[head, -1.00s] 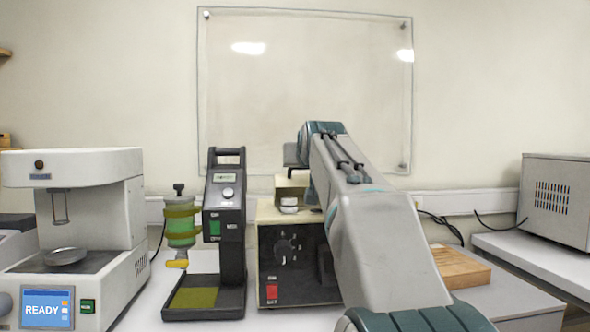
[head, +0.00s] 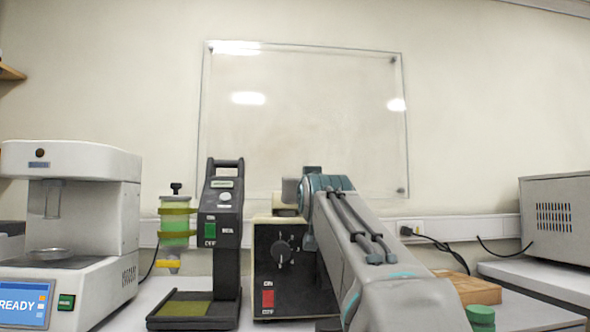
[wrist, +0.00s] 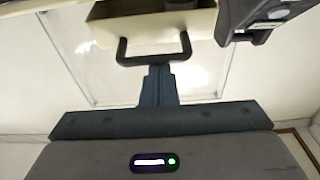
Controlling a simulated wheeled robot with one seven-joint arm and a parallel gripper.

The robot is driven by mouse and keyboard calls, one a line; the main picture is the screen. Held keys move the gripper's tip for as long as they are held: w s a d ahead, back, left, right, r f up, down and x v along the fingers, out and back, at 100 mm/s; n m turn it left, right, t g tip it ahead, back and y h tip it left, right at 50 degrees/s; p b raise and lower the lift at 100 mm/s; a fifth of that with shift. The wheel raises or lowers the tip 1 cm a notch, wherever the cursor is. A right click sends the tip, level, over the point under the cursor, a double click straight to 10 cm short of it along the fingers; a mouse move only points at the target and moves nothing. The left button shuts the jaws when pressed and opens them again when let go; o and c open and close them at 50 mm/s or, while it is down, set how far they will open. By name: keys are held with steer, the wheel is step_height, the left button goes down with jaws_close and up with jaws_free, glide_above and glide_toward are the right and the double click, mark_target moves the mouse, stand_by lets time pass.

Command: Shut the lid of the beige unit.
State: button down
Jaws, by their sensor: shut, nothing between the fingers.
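The beige unit (head: 288,265) stands on the bench in the middle of the head view, with a black front panel, a dial and a red switch. My arm hides its right side and part of its top. In the wrist view a cream part of the unit (wrist: 120,30) is at the top edge, with a black U-shaped handle (wrist: 126,52) below it. My gripper (wrist: 158,70) is shut and empty, its fingertips at or just short of the handle; contact is unclear. I cannot tell the lid's exact angle.
A black tester (head: 222,240) stands close left of the unit, with a green-filled cylinder (head: 175,232) beside it. A white machine (head: 75,235) is farther left. A wooden block (head: 470,288) and a green cap (head: 480,316) are at right.

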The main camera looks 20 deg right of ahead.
steer(key=f+b, duration=0.1)
steer(key=f, duration=0.1)
steer(key=s+f+b, duration=0.1)
steer(key=f, duration=0.1)
steer(key=shift+a+b, duration=0.2)
steer(key=shift+b, duration=0.15)
steer(key=shift+f, duration=0.15)
step_height(320, 180, up, 5)
steer(key=p, duration=0.3)
steer(key=s+a+f+b, duration=0.3)
steer(key=s+f+b, duration=0.1)
steer(key=s+b, duration=0.3)
steer(key=shift+s+f, duration=0.35)
steer(key=shift+s, duration=0.85)
steer(key=shift+a, duration=0.1)
